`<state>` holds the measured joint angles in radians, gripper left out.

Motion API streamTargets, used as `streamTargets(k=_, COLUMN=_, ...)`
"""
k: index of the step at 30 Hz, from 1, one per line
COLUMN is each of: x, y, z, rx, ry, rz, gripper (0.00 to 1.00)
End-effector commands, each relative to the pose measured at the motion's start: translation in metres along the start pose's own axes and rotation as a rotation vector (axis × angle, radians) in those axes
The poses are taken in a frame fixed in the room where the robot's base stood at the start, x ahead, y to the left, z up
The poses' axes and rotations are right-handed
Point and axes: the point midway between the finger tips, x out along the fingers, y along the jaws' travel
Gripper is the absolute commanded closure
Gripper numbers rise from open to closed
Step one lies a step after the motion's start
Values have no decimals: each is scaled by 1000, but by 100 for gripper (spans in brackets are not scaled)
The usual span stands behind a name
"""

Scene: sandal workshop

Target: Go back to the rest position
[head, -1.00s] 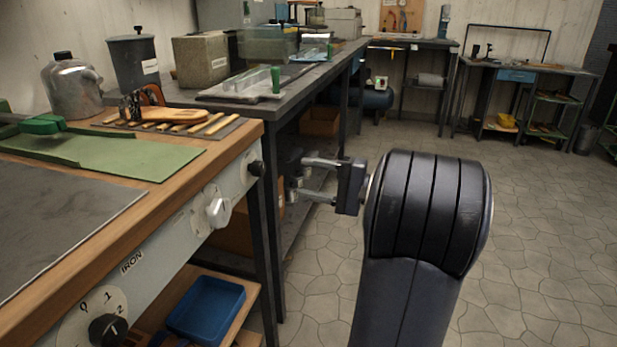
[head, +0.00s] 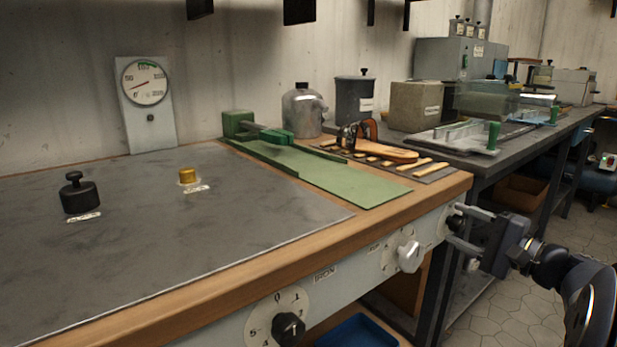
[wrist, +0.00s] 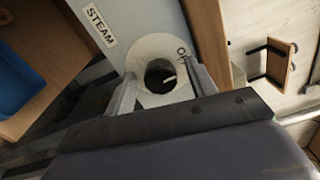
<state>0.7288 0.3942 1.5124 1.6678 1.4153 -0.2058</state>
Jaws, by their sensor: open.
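My gripper (head: 456,224) is at the right end of the bench's front panel in the head view. Its two fingers are open and point at the panel. In the wrist view my gripper (wrist: 163,82) has a finger on either side of a black knob (wrist: 160,76) on a round white dial, beside a STEAM label (wrist: 100,27). No clear contact between fingers and knob shows. The fingers partly cover the dial, and the knob is hard to make out behind them in the head view.
The front panel (head: 345,283) also carries a white knob (head: 410,256) and a black numbered knob (head: 288,328). A blue bin (head: 358,332) sits below. A grey table (head: 480,165) stands behind my gripper. Open tiled floor (head: 497,300) lies at the right.

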Motion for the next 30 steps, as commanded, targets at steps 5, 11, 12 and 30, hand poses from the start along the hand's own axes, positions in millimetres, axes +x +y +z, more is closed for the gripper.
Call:
streamTargets(k=5, x=0, y=0, z=0, rx=12, ry=1, rz=0, gripper=46)
streamTargets(k=11, x=0, y=0, z=0, rx=12, ry=1, rz=0, gripper=46)
streamTargets(k=12, x=-1, y=0, z=0, rx=11, ry=1, rz=0, gripper=46)
streamTargets(k=30, x=-88, y=-2, z=-1, rx=2, ry=5, rz=0, gripper=46)
